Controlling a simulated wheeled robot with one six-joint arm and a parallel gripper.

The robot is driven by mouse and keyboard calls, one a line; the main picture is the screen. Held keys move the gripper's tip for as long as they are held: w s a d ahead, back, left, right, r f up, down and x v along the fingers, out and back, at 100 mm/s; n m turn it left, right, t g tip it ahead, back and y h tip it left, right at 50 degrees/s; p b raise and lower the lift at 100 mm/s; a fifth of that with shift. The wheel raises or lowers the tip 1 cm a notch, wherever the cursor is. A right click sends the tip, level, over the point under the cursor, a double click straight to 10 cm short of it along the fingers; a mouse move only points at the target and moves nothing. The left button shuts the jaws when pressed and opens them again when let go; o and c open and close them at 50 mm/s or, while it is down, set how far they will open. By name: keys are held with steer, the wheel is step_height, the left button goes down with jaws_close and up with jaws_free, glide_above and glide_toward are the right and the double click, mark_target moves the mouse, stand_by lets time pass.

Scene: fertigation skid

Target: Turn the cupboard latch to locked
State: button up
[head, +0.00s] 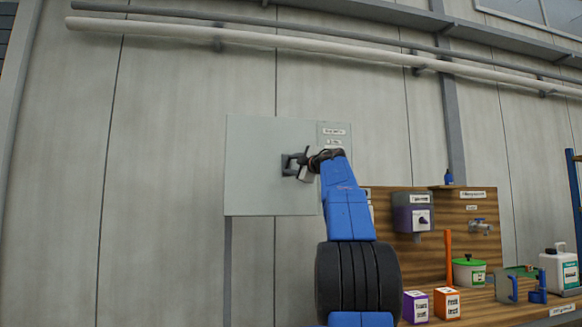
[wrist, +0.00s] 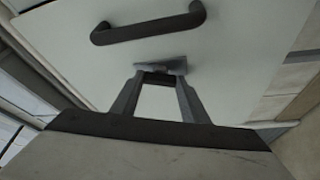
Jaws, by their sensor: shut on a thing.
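The pale grey cupboard (head: 255,180) hangs on the wall, its door facing me. The latch (wrist: 160,66) is a small grey bar on the door, seen in the wrist view lying nearly crosswise at my fingertips. My gripper (wrist: 160,78) is shut on it, with the two fingers reaching up to the bar. In the head view my gripper (head: 303,165) is at the door's right part and hides most of the latch. A dark bow handle (wrist: 150,26) is just beyond the latch, apart from my fingers. Labels on the right strip are too small to read.
A wooden board with a purple-and-grey switch box (head: 413,219) and a tap (head: 481,228) stands right of the cupboard. The wall left of the cupboard is clear.

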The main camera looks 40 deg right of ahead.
steer(key=shift+r+n+g+y, duration=0.15)
steer(key=shift+n+g, duration=0.2)
steer(key=shift+n, duration=0.6)
steer(key=shift+n+g+y, duration=0.15)
steer(key=shift+n+g, duration=0.2)
steer(key=shift+n, duration=0.6)
steer(key=o, duration=1.1)
steer(key=shift+w, duration=0.1)
steer(key=shift+c, duration=0.2)
steer(key=s+a, duration=0.2)
steer(key=s, duration=1.5)
steer(key=shift+s+a, duration=0.15)
steer(key=shift+a, duration=0.25)
steer(key=shift+r, duration=0.1)
